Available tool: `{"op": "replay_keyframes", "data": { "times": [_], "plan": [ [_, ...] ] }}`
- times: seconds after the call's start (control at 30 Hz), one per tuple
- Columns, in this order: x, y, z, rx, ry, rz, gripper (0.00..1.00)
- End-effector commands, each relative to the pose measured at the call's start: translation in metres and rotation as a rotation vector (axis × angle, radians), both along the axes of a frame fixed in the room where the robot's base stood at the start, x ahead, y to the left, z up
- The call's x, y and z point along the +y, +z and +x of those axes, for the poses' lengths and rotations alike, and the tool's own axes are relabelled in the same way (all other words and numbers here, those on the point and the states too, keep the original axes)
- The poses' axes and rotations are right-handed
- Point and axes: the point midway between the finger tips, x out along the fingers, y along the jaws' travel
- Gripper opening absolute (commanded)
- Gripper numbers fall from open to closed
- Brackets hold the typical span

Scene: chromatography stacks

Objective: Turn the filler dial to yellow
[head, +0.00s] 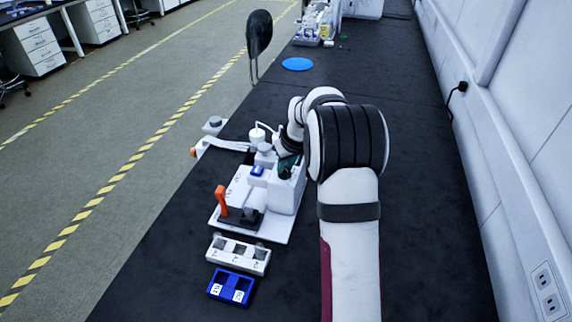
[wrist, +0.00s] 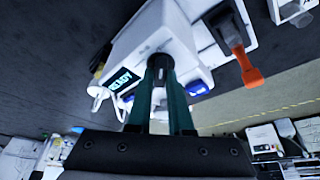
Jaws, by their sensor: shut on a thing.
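The filler is a white machine (head: 288,199) on the black bench, with an orange-handled lever at its near side. In the wrist view its white body (wrist: 150,32) carries a lit display (wrist: 122,82) that seems to read READY. A dark dial knob (wrist: 160,61) sits between my green fingertips. My gripper (wrist: 160,74) is shut on this knob. In the head view my gripper (head: 290,162) is at the top of the machine, partly hidden by my arm, and the knob cannot be made out. Colour marks around the dial are not visible, so its setting cannot be read.
The orange lever (head: 220,199) rises at the machine's near left. A white slotted holder (head: 238,254) and a blue holder (head: 231,287) stand in front. A blue disc (head: 297,64) lies farther back on clear bench. The wall is at the right.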

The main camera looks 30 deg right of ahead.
Motion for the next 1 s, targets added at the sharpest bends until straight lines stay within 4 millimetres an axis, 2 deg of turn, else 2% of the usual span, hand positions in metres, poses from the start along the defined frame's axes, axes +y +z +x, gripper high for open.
{"op": "replay_keyframes", "data": {
  "times": [0.37,0.4,0.53,0.87,1.0],
  "plan": [
    [0.000,0.000,0.000,-0.001,-0.052,0.001,0.00],
    [0.000,0.000,0.000,-0.001,-0.051,0.002,0.24],
    [0.000,0.000,0.000,-0.001,-0.051,0.002,0.47],
    [0.000,0.002,-0.001,-0.002,-0.050,0.001,0.49],
    [0.001,0.022,-0.008,-0.004,-0.052,0.001,0.49]
  ]
}}
